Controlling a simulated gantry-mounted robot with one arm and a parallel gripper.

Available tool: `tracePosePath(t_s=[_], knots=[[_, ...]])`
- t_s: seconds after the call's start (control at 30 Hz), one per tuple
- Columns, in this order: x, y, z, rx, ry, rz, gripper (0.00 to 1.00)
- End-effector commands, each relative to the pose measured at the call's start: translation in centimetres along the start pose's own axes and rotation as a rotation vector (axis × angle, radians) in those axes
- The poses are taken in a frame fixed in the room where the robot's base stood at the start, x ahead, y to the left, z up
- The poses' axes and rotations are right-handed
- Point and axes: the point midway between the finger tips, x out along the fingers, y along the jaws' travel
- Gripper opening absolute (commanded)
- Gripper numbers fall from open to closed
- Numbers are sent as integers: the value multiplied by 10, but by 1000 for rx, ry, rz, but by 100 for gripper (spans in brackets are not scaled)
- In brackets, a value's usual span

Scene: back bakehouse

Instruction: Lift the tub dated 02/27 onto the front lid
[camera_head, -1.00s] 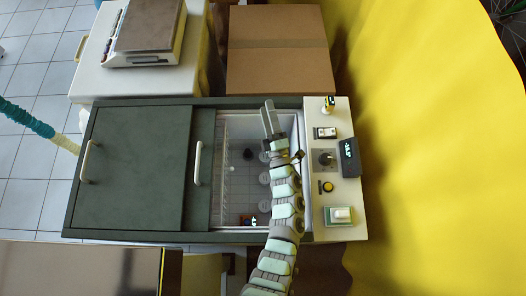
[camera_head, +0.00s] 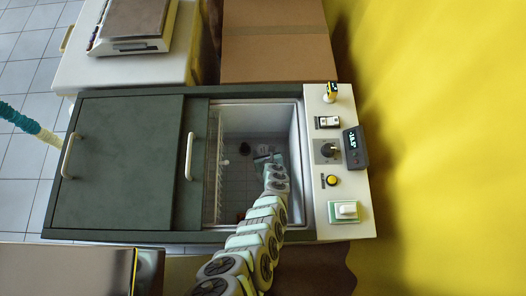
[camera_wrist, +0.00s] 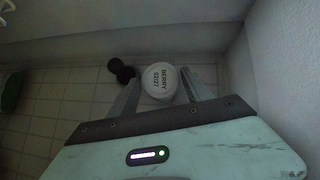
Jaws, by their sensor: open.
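A white round tub (camera_wrist: 160,80) stands on the freezer floor in the wrist view, its lid reading "BERRY 02/27". My gripper (camera_wrist: 160,92) is open, with one finger on each side of the tub; I cannot tell whether they touch it. In the head view my gripper (camera_head: 264,154) is down inside the open freezer well, and the tub cannot be made out clearly there. Two dark green sliding lids cover the freezer's left part: a wide one (camera_head: 120,150) with a white handle, and a narrower visible strip (camera_head: 205,150) with another handle.
A dark round object (camera_wrist: 121,70) sits just left of the tub. The well has pale walls (camera_head: 296,150) close on the right and a wire rack (camera_head: 216,165) on the left. A control panel (camera_head: 330,190) borders the opening. A cardboard box (camera_head: 275,45) stands behind.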

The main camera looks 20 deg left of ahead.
Motion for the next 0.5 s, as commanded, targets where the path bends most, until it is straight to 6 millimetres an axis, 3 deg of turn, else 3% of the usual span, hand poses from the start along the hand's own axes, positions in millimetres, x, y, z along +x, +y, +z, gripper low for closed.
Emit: tracePosePath(t_s=[0.5], knots=[[57,-1,-3,5,-2,-1,58]])
